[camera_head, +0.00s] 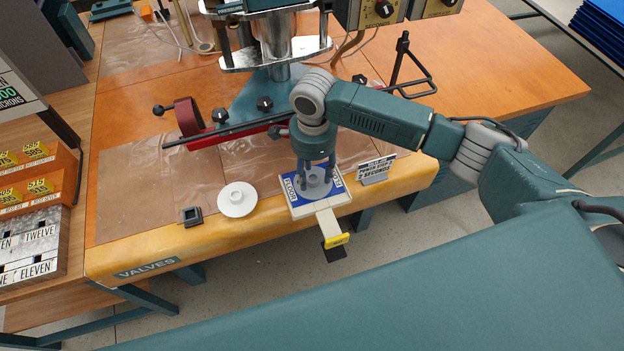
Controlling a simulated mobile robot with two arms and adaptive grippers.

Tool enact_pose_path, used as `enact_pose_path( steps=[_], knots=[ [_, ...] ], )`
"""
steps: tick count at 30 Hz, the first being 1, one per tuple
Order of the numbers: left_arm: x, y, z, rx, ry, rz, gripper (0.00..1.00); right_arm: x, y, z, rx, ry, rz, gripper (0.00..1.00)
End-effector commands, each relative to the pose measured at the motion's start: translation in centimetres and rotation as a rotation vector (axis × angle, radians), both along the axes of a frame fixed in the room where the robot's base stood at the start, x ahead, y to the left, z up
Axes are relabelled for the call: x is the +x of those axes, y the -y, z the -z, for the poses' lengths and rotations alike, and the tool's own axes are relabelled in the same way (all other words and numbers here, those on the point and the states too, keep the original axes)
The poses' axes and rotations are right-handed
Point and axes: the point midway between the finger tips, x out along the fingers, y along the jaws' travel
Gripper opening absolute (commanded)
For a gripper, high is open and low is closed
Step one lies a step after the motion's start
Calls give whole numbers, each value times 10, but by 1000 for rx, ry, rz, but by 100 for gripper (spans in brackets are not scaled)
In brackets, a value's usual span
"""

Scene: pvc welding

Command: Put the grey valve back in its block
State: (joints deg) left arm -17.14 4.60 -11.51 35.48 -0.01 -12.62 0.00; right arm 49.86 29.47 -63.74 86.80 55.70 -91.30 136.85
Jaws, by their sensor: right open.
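My right gripper (314,178) points down over a blue-and-white plate (303,210) at the table's front edge. Its fingers are open. A round light-grey piece, possibly the grey valve (316,188), sits on the plate between and below the fingers, partly hidden by them. I cannot tell whether the fingers touch it. A small dark grey square block (192,216) with an opening in its top stands near the front edge, to the left. A white round disc (238,201) with a raised centre lies between the block and the plate. My left gripper is out of view.
A small printed sign (375,169) stands right of the plate. The table's front edge (150,264) reads VALVES. Table left of the block is clear.

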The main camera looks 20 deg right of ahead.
Motion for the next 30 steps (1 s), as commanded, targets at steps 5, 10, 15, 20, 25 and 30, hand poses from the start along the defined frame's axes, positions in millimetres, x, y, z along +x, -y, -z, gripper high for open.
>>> enact_pose_path(
  steps=[5, 10, 15, 20, 25, 30],
  knots=[
    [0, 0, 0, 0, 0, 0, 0, 0, 0, 0, 0, 0, 0, 39],
    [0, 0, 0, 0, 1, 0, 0, 0, 0, 0, 0, 0, 0, 5],
    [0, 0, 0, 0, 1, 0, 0, 0, 0, -1, 0, 1, 0, 0],
    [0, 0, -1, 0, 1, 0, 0, 0, 0, -1, 0, 1, 0, 0],
    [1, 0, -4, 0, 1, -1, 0, 0, 0, -3, 1, 0, 0, 0],
    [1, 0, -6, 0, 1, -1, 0, 0, 0, -4, 1, 0, -1, 0]
  ],
)
